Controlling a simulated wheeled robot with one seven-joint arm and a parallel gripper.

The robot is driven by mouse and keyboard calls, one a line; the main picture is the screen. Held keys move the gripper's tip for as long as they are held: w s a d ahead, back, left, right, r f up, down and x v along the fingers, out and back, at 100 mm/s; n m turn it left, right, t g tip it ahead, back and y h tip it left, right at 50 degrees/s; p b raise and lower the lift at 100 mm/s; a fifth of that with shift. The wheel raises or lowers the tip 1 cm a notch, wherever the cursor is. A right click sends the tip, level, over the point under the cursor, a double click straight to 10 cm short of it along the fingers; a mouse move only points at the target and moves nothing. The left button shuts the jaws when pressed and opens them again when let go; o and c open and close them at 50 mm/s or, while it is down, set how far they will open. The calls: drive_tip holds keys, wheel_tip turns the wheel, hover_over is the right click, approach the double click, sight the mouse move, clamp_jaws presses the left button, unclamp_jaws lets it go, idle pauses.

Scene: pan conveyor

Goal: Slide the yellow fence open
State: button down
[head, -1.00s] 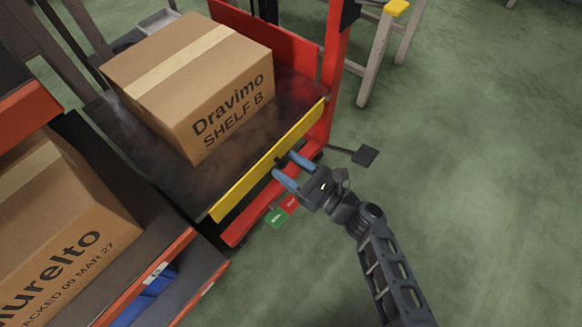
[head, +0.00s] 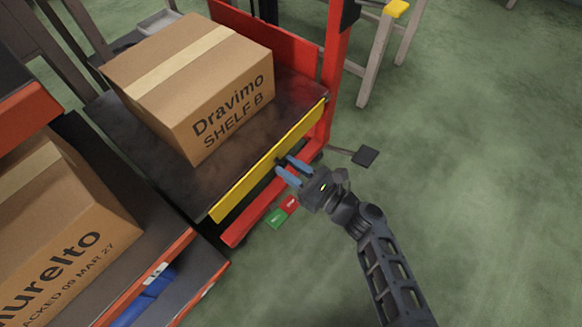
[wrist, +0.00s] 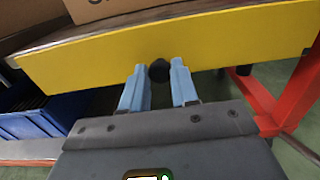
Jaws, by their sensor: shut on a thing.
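The yellow fence (head: 240,187) is a long flat bar along the front edge of the dark shelf deck of a red-framed lift. In the wrist view the fence (wrist: 90,60) crosses the upper part of the picture, with a round dark knob (wrist: 159,70) low on its face. My gripper (head: 283,164) is at the fence from the front right. Its two blue fingers (wrist: 158,80) stand on either side of the knob and are shut on it. In the head view the knob is mostly hidden by the fingertips.
A cardboard box marked "Dravimo SHELF B" (head: 190,85) stands on the deck (head: 150,145) behind the fence. Another box (head: 65,235) sits on an orange-edged shelf at left. Green and red tags (head: 282,212) are below the fence. Open green floor (head: 480,200) lies at right.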

wheel_tip(320, 180, up, 6)
drive_tip(key=p, duration=0.5)
drive_tip(key=shift+r, duration=0.1)
drive_tip(key=c, duration=0.9)
unclamp_jaws()
drive_tip(key=p+v, duration=0.2)
drive_tip(key=v, duration=0.5)
drive_tip(key=shift+s+d, duration=0.25)
drive_tip(key=shift+d, duration=0.1)
